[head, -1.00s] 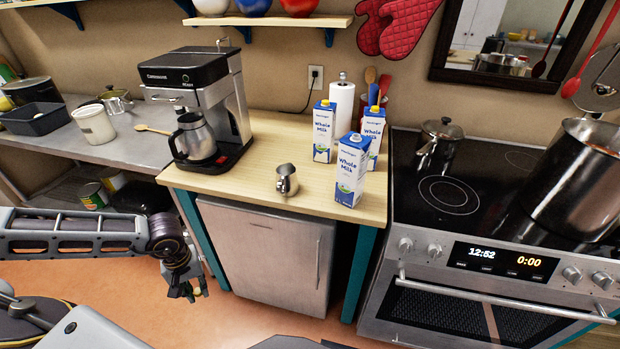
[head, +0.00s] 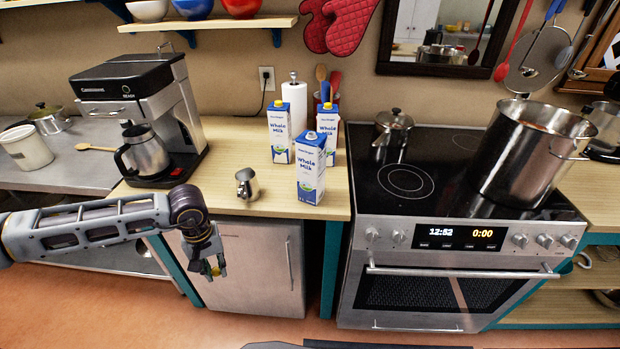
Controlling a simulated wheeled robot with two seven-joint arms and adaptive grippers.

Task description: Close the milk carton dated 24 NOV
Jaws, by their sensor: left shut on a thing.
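Three blue-and-white whole milk cartons stand upright on the wooden counter: a back left carton (head: 280,135), a back right carton (head: 327,125) and a front carton (head: 311,170). Their dates are too small to read, and the front one partly hides the back right one. My left gripper (head: 216,268) hangs low in front of the small fridge door, below the counter edge and left of the cartons. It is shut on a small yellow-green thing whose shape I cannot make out. My right gripper is not in view.
A small metal pitcher (head: 247,185) stands left of the front carton. A coffee machine (head: 140,110) stands at the counter's left. A paper towel roll (head: 294,103) is behind the cartons. The stove (head: 440,165) with a large pot (head: 525,150) is on the right.

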